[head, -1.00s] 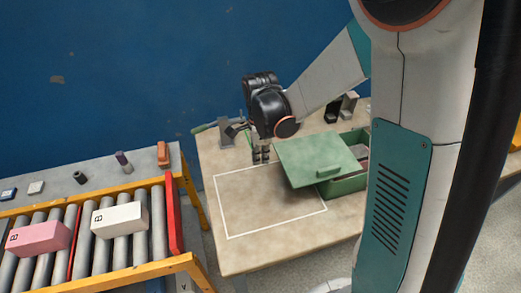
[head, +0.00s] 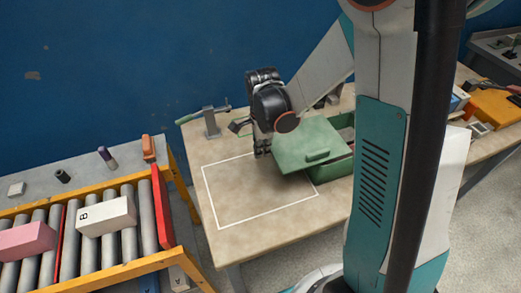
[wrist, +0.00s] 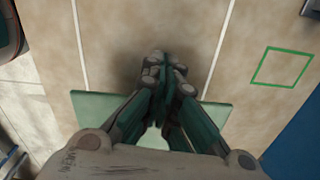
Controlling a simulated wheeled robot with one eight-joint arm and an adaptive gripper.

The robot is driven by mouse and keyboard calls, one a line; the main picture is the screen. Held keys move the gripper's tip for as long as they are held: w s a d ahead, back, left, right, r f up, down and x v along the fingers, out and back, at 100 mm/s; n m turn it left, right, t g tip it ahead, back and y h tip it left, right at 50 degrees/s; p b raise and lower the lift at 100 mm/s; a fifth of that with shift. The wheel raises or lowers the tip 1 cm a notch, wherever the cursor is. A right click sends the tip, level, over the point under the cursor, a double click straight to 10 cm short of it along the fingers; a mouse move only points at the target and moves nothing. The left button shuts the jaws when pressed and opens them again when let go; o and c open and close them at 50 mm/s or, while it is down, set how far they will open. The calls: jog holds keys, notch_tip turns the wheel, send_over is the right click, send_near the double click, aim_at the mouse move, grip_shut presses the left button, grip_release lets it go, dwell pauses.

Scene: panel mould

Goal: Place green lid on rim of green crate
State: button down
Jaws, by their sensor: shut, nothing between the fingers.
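The green lid (head: 300,143) with its raised handle (head: 318,155) lies askew across the left part of the green crate (head: 337,168) in the head view. Its left side sticks out past the crate over the table, and the crate's right part is uncovered. My gripper (head: 262,150) points down close to the lid's left edge, shut and empty. In the wrist view my closed fingers (wrist: 165,65) are in the middle, and parts of the lid (wrist: 95,104) show behind them on both sides. Whether they touch the lid I cannot tell.
A white outlined area (head: 215,205) on the table (head: 235,245) is mostly bare. A small vise (head: 210,122) stands at the back left. A roller conveyor (head: 100,245) with a white box (head: 105,215) and a pink box (head: 28,241) is at the left. A green square outline (wrist: 282,67) is on the table.

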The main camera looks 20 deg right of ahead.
aim_at(290, 147)
jog(key=d, duration=0.6)
jog(key=s+d, duration=0.1)
jog(key=d, duration=0.2)
jog(key=shift+b, duration=0.3)
